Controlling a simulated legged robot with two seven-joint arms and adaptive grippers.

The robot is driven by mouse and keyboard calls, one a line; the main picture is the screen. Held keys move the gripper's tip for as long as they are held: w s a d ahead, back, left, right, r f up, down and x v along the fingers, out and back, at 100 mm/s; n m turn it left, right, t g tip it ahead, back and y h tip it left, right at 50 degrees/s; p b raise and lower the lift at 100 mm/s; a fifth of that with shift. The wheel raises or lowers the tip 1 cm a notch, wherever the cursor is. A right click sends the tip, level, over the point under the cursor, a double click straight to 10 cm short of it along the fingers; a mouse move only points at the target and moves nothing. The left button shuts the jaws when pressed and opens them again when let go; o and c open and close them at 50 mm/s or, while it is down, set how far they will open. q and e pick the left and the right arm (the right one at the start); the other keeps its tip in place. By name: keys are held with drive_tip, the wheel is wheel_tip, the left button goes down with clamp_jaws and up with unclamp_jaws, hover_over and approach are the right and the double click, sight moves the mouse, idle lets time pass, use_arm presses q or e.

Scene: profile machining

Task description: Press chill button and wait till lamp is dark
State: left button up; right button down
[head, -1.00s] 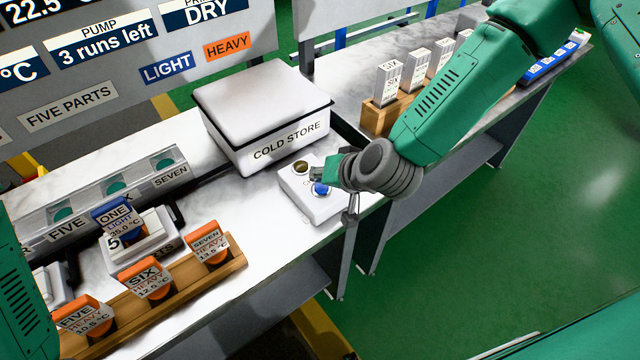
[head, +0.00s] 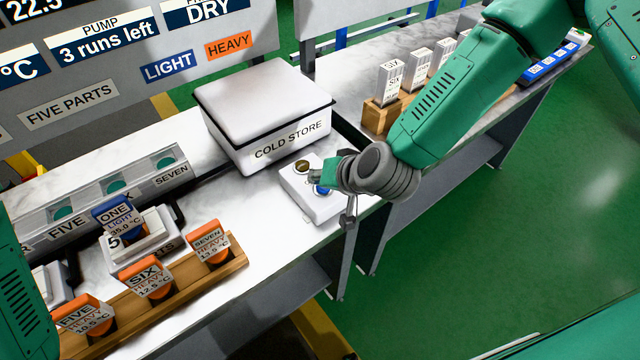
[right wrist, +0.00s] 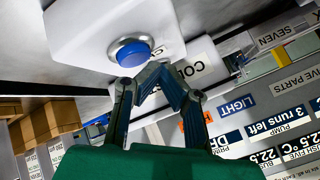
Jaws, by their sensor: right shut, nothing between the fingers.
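A white control box (head: 313,206) stands at the front edge of the bench. It carries a blue button (head: 323,191), which also shows in the right wrist view (right wrist: 131,50) inside a metal ring. Behind the button is a round olive-brown lamp (head: 302,166) that shows no glow. My right gripper (head: 318,178) is shut and empty, its tips right at the button and partly covering it in the head view. In the right wrist view the closed fingertips (right wrist: 155,70) lie at the button's edge; I cannot tell whether they touch. My left gripper is out of view.
The white cold store box (head: 265,115) stands just behind the control box. A wooden rack (head: 200,290) with several orange-topped parts is at the front left. A wooden holder (head: 378,117) with upright blocks stands on the right bench. Bare bench lies left of the control box.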

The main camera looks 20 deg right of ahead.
drive_tip(key=shift+d+f, duration=0.25)
drive_tip(key=shift+d, duration=0.4)
drive_tip(key=shift+a+f+b, duration=0.15)
drive_tip(key=shift+a+b, duration=0.15)
drive_tip(key=shift+a, duration=0.2)
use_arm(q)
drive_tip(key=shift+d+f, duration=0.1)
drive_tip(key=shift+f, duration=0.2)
use_arm(e)
drive_tip(key=shift+f, duration=0.1)
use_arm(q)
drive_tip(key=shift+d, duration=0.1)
use_arm(e)
drive_tip(key=shift+d+f, duration=0.1)
drive_tip(key=shift+d, duration=0.05)
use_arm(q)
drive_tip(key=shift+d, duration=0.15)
use_arm(e)
drive_tip(key=shift+d, duration=0.15)
drive_tip(key=shift+r+p, duration=0.45)
drive_tip(key=shift+r, duration=0.2)
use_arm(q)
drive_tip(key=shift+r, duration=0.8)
use_arm(e)
drive_tip(key=shift+d+r, duration=0.15)
drive_tip(key=shift+r, duration=0.2)
use_arm(q)
drive_tip(key=shift+p, duration=0.3)
